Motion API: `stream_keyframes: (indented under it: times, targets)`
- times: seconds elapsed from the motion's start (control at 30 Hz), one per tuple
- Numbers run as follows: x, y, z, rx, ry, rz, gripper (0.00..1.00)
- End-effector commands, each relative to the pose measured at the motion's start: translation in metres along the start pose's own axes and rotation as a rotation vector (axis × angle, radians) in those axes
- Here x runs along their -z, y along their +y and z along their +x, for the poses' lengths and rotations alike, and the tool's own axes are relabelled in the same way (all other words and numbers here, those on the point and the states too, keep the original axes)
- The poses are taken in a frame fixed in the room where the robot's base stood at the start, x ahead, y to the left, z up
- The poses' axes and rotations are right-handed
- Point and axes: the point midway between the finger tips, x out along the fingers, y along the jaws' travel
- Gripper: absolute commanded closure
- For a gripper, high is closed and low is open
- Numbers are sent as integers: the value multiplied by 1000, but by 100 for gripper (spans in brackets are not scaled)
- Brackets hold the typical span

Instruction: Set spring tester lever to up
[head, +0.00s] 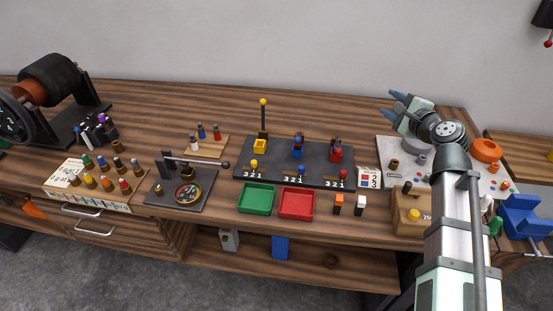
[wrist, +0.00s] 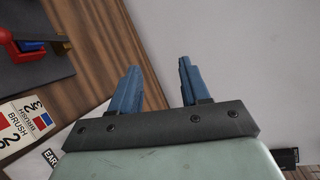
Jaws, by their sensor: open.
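A dark base (head: 207,201) with a round dial (head: 187,193) stands left of the middle of the bench in the head view; it looks like the spring tester, though no label is readable. Its lever (head: 200,162) is a thin rod with a dark knob at its right end, lying nearly level above the dial. My gripper (head: 393,104) is far to the right of it, above the back of the white board. In the wrist view my gripper (wrist: 158,67) has its two blue fingers apart with nothing between them. The tester is outside the wrist view.
A dark board (head: 300,176) with yellow, blue and red parts and a tall yellow-knobbed post stands between my gripper and the tester. Green (head: 256,198) and red (head: 297,204) trays sit in front. Small pegs on a wooden plate (head: 204,146) stand behind the tester.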

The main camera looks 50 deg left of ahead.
Motion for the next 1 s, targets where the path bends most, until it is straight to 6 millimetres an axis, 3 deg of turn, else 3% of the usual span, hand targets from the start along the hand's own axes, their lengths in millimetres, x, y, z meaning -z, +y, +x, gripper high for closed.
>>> stream_keyframes:
  times: [0.03, 0.23, 0.4, 0.5, 0.7, 0.87, 1.0]
  targets:
    - [-29, 26, 6, -37, -59, 4, 54]
    - [-130, 109, 17, -167, -284, 14, 54]
    - [-211, 173, 8, -264, -474, 19, 54]
    - [-249, 202, -2, -306, -568, 23, 54]
    - [-294, 235, -18, -356, -685, 27, 54]
    - [-306, 244, -20, -368, -714, 27, 54]
    - [-313, 247, -10, -368, -714, 27, 54]
